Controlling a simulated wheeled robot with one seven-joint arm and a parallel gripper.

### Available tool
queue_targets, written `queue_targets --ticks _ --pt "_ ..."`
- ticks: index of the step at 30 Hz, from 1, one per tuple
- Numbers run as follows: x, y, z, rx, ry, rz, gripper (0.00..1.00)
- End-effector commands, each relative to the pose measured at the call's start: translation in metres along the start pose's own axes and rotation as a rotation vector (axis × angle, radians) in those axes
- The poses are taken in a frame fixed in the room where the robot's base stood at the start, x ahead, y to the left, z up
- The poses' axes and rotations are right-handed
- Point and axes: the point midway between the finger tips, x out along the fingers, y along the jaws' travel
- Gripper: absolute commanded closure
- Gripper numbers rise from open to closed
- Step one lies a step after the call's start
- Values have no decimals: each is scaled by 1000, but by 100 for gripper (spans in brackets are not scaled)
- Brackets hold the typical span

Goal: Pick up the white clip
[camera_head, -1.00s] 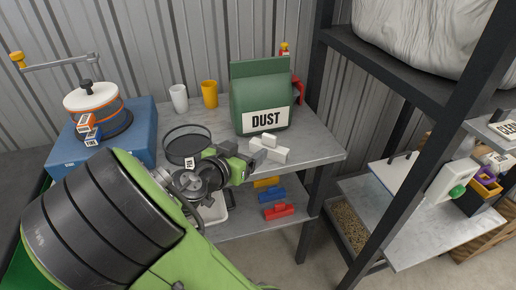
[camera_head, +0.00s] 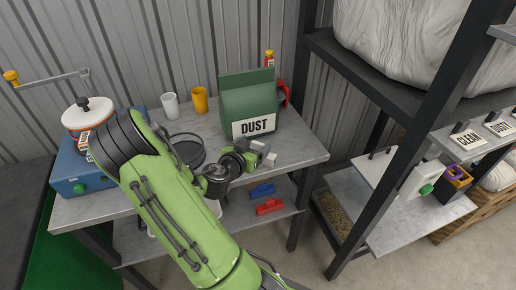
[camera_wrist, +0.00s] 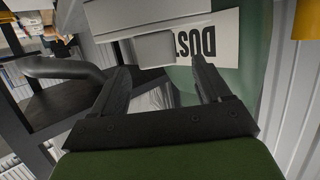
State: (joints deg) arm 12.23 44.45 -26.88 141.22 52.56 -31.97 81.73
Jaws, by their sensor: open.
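The white clip (camera_head: 271,159) is on the grey upper shelf, in front of the green DUST bag (camera_head: 248,103). My gripper (camera_head: 262,149) is right beside it and hides part of it in the head view. In the wrist view, the pale block of the clip (camera_wrist: 155,49) shows just beyond and between the two fingertips. My gripper (camera_wrist: 160,68) is open there, with nothing held between its fingers. Whether a finger touches the clip I cannot tell. The bag's white label shows upside down behind it.
A round dark sieve (camera_head: 187,150), a white cup (camera_head: 169,105) and a yellow cup (camera_head: 200,100) stand to the left. Blue (camera_head: 262,190) and red (camera_head: 269,206) clips lie on the lower shelf. A dark rack post (camera_head: 395,165) stands at right.

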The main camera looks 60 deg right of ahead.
Motion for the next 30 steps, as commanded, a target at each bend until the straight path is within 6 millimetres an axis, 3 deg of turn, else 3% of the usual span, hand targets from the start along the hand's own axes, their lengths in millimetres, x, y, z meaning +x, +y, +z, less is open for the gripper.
queue_targets --ticks 7,15,26,30 --pt "44 3 4 2 1 3 23" --pt "51 2 5 -1 0 -1 23" --pt "51 2 5 -1 1 0 77" --pt "51 2 4 -1 1 0 79"
